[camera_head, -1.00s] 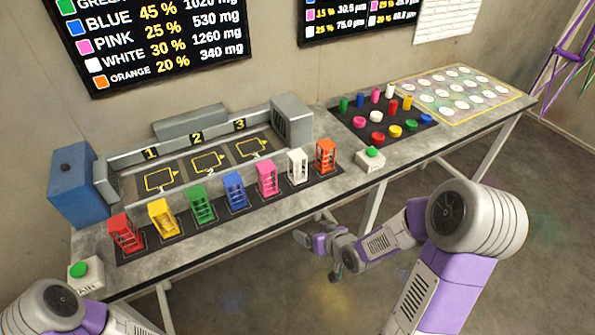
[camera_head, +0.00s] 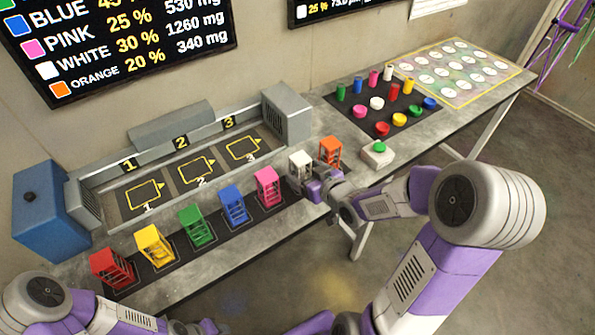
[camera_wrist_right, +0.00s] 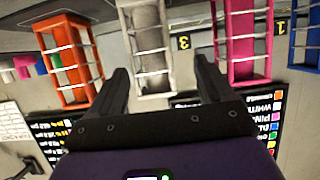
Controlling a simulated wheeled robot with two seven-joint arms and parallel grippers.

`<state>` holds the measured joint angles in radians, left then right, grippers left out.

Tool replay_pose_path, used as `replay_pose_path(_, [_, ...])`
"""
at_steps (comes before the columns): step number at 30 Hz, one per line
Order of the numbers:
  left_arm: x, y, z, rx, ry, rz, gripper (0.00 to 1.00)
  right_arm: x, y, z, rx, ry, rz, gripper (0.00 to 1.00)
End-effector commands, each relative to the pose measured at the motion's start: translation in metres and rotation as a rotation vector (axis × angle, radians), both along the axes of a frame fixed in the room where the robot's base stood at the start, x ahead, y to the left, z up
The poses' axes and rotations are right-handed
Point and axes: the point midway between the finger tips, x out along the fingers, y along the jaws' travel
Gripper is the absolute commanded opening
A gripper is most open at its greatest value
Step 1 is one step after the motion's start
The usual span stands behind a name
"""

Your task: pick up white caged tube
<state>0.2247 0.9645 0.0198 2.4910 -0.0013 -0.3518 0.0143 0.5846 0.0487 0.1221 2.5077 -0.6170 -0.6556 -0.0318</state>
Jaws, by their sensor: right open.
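The white caged tube (camera_head: 299,162) stands upright in the row at the front of the bench, between the pink and orange ones. My right gripper (camera_head: 312,184) is in front of it at the bench edge and hides its lower part. In the right wrist view the white cage (camera_wrist_right: 150,45) shows between the two spread fingers of my open right gripper (camera_wrist_right: 163,78).
The pink caged tube (camera_head: 267,186) and the orange caged tube (camera_head: 330,151) stand close on either side. Blue, green, yellow and red ones continue leftward. A green button box (camera_head: 377,155) sits to the right. Behind is a numbered fixture (camera_head: 285,112).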

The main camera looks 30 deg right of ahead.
Motion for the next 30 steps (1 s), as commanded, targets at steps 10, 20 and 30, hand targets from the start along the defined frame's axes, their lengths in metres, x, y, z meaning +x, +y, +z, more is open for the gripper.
replay_pose_path(10, [0.000, 0.000, -0.012, 0.000, 0.000, 0.000, 0.43, 0.047, -0.004, -0.011, 0.003, 0.001, 0.001, 0.81])
replay_pose_path(20, [0.000, 0.000, -0.013, 0.000, -0.001, 0.000, 0.43, 0.057, -0.003, -0.013, 0.001, 0.000, 0.000, 0.81])
replay_pose_path(30, [0.000, 0.000, -0.013, 0.000, -0.001, 0.000, 0.43, 0.056, -0.003, -0.013, 0.001, 0.001, 0.000, 0.35])
